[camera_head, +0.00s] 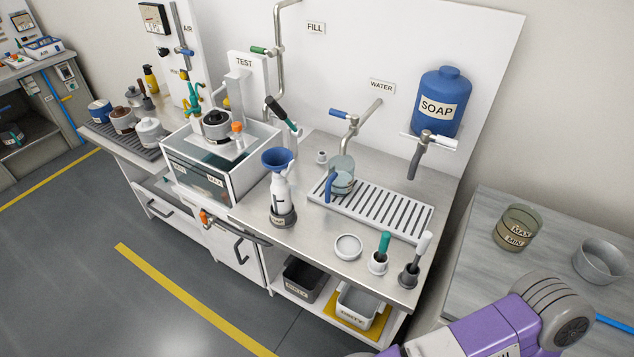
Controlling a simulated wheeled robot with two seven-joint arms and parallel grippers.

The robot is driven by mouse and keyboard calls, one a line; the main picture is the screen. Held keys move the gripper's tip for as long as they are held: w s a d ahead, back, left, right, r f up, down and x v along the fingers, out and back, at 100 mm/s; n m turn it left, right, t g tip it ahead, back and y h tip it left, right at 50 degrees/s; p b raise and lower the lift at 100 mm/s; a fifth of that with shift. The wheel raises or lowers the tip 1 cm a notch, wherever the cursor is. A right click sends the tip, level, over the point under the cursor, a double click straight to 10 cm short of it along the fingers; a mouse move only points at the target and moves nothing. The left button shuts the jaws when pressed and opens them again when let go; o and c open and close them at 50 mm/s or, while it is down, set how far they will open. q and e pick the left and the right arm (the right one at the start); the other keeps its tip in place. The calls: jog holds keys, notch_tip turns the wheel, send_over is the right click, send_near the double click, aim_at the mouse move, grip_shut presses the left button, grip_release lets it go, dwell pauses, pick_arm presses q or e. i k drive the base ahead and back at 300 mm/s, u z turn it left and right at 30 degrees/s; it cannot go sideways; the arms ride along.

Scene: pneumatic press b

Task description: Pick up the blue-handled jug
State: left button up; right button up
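The blue-handled jug (342,176) is a clear vessel with a label and a blue handle on its left side. It stands upright at the left end of the slotted drain tray (402,216), below the water tap (350,122). It seems to hold some liquid, but I cannot tell how much. Part of my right arm shows at the lower right, well away from the jug. Neither of my grippers is in view.
A funnel bottle (283,195) stands left of the jug, beside a glass-walled tank (205,178). A white dish (348,247) and brush holders (378,262) sit in front of the tray. The soap tank (441,104) hangs behind. A side table (470,262) is at right.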

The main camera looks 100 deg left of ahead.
aim_at(339, 184)
jog(key=u, duration=3.8)
